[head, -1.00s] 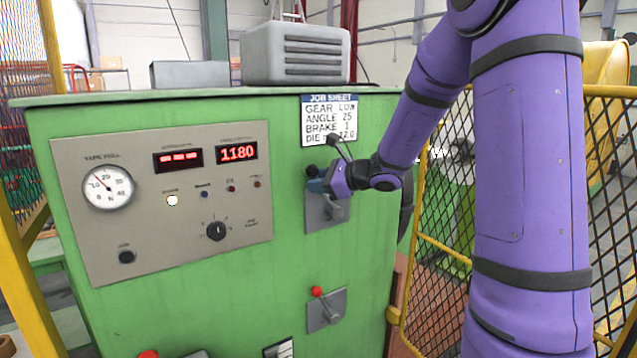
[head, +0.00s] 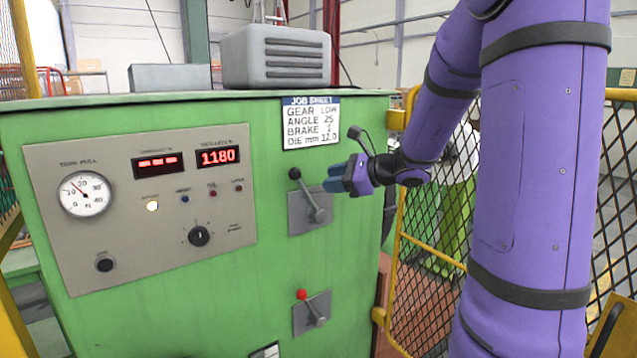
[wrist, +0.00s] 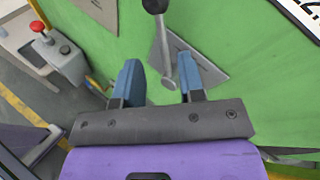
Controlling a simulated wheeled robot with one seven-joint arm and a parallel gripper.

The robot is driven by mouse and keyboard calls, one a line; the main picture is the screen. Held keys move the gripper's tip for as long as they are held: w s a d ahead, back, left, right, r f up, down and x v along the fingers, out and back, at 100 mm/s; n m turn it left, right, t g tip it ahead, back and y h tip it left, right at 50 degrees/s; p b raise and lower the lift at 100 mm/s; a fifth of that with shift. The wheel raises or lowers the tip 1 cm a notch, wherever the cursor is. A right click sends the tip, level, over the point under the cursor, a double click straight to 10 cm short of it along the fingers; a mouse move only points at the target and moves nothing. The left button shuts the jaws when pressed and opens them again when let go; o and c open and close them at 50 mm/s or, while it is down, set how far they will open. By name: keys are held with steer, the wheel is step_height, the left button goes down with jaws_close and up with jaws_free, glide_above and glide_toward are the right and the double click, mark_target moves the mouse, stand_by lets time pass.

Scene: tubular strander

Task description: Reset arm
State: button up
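My gripper (head: 335,181) is at the end of my purple arm, just right of the upper lever on the green cabinet. In the wrist view my gripper (wrist: 160,80) has its two blue fingers spread apart, with nothing held between them. The upper lever (head: 309,195) has a black knob and a grey plate, and its handle leans up and to the left. In the wrist view the lever (wrist: 160,30) stands beyond the fingertips, its shaft lined up with the gap. I see clear space between the fingers and the knob in the head view.
The green cabinet (head: 300,262) carries a grey instrument panel (head: 130,255), a job sheet (head: 311,122) and a lower red-knobbed lever (head: 312,311). A yellow-framed mesh fence (head: 420,230) stands close on the right. A grey vented box (head: 276,55) sits on top.

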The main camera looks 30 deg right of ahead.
steer(key=shift+s+d+r, duration=0.15)
steer(key=shift+s+d, duration=0.15)
steer(key=shift+s, duration=0.25)
steer(key=shift+a, duration=0.1)
steer(key=s+a+r+n+g+h, duration=0.1)
steer(key=s+a+n+g, duration=0.6)
steer(key=s+a+n, duration=0.75)
steer(key=s+r+n+h, duration=0.1)
steer(key=s+n+h, duration=0.5)
steer(key=s+n, duration=0.4)
steer(key=shift+s+h, duration=0.4)
steer(key=shift+s, duration=0.05)
